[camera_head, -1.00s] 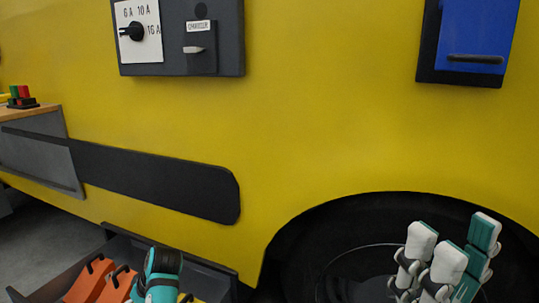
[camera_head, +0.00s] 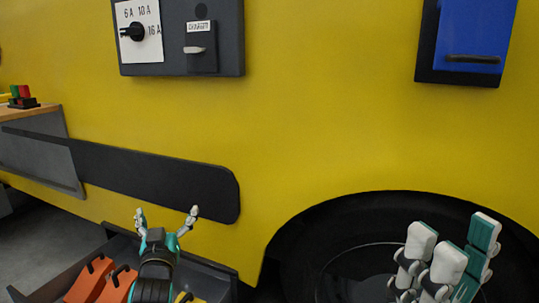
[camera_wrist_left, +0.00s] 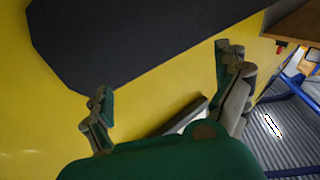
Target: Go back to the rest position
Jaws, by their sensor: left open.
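My left gripper (camera_head: 166,213) is at the lower left of the head view, with its fingers pointing up and spread apart. It is open and empty, in front of the yellow vehicle side (camera_head: 300,130) and over a dark tray. In the left wrist view my left gripper (camera_wrist_left: 166,77) has its two fingers wide apart with nothing between them. My right gripper (camera_head: 448,255) is at the lower right, in front of the dark wheel arch. Its white and teal finger parts overlap, so I cannot tell its opening.
The dark tray (camera_head: 212,272) holds orange blocks (camera_head: 91,279). A panel with a dial (camera_head: 137,31) and a blue box (camera_head: 478,30) are higher up on the yellow wall. Blue tubing shows in the left wrist view (camera_wrist_left: 288,95).

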